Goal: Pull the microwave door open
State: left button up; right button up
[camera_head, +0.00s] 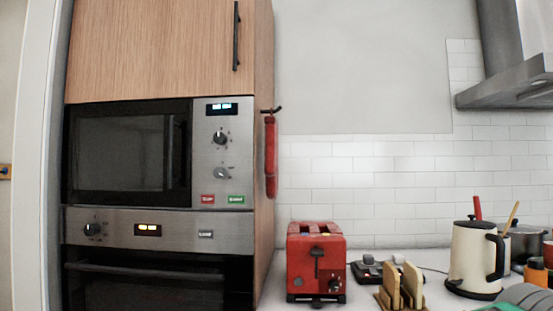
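The microwave (155,152) is built into a wooden cabinet at the left. Its dark glass door (122,154) looks shut, with a dark vertical handle (174,153) near the door's right edge. A steel control panel (221,153) with a lit display, two knobs, a red button and a green button lies right of the door. Neither of my grippers is in view.
An oven (150,285) with a horizontal handle sits below the microwave. A red toaster (316,262) and a cream kettle (471,258) stand on the white counter at the right. A red item (270,157) hangs on the cabinet's side. The space before the microwave looks clear.

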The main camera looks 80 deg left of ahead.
aim_at(177, 135)
jog(key=u, duration=3.6)
